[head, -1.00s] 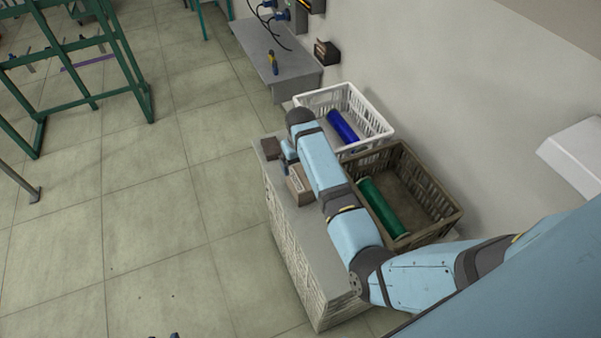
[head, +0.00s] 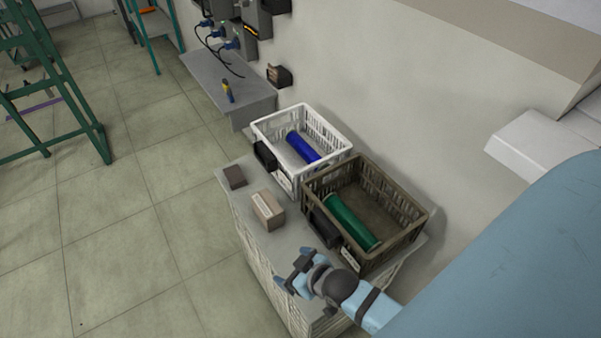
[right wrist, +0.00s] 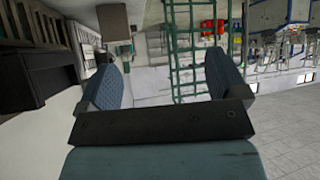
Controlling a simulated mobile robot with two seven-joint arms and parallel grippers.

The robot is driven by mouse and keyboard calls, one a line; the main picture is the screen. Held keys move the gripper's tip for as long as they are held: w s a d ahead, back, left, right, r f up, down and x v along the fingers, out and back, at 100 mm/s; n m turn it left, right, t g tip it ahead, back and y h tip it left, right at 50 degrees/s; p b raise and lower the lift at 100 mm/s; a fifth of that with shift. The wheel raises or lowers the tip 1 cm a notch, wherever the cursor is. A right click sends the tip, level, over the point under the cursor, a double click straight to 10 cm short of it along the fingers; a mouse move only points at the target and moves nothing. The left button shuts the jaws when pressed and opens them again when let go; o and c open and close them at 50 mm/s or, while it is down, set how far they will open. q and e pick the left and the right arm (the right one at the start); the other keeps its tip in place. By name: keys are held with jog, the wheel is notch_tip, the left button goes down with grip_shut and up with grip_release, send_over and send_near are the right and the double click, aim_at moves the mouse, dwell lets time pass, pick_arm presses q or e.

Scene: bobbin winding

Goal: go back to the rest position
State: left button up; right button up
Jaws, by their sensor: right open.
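My right gripper (head: 291,270) is above the near part of the grey cabinet top (head: 290,237), in front of the brown crate. In the right wrist view its two fingers (right wrist: 165,85) stand wide apart with nothing between them. My left gripper is not in view. A green bobbin (head: 352,222) lies in the brown crate (head: 416,228). A blue bobbin (head: 308,147) lies in the white crate (head: 327,119) behind it. Both crates stand side by side against the wall, clear of the gripper.
A cardboard box (head: 267,209) and a small dark brown block (head: 234,177) are on the cabinet top. A green frame (head: 62,105) stands at the left. The tiled floor between is clear.

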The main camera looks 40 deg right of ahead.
jog(key=shift+t+y, duration=0.3)
jog(key=shift+y, duration=0.3)
jog(key=s, duration=0.1)
jog(key=s+a, duration=0.1)
jog(key=s, duration=0.1)
jog(key=s+a, duration=0.1)
jog(key=s, duration=0.1)
jog(key=shift+s+a+f, duration=0.15)
jog(key=shift+s+f, duration=0.05)
jog(key=shift+f, duration=0.1)
